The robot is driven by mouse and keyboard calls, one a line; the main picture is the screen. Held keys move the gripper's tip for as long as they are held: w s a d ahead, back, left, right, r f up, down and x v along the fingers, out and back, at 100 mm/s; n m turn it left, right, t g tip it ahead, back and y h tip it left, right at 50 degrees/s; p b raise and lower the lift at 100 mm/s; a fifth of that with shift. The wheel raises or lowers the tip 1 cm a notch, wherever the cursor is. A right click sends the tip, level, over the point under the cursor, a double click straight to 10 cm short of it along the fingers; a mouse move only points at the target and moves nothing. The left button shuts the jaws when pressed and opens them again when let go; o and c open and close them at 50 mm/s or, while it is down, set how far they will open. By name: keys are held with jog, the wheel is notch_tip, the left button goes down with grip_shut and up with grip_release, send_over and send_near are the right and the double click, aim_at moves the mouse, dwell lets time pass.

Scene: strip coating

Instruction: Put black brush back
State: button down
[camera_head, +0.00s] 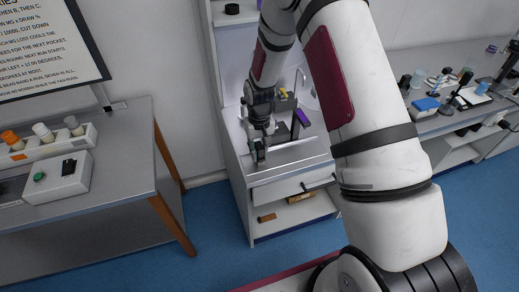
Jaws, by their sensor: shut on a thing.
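My gripper (259,152) points down over the front left part of the white cabinet's top (300,158). It is shut on a small dark thing, apparently the black brush, mostly hidden by the fingers. At this size I cannot make out bristles or handle, or whether it touches the top.
A dark upright object with a purple face (300,121) stands behind and right of my gripper. A grey tap (299,80) is further back. A grey bench (135,145) with a control box (52,182) stands left. A cluttered bench (440,121) lies right.

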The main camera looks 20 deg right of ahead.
jog(key=shift+f, duration=0.15)
jog(key=c, duration=1.3)
grip_release()
notch_tip(320, 180, up, 13)
jog(key=b, duration=0.2)
notch_tip(320, 180, up, 11)
jog(key=t, duration=0.1)
send_over(259, 146)
jog(key=s, duration=0.5)
jog(key=shift+s+d+r+t, duration=0.1)
jog(key=shift+s+r+t, duration=0.6)
jog(key=shift+s+r, duration=2.25)
jog(key=shift+s+a+r+t, duration=0.1)
jog(key=shift+s+r+t, duration=0.95)
jog(key=shift+s, duration=3.4)
jog(key=shift+s+d+r+t, duration=0.1)
jog(key=shift+s+r+t, duration=0.25)
jog(key=shift+s+r, duration=2.8)
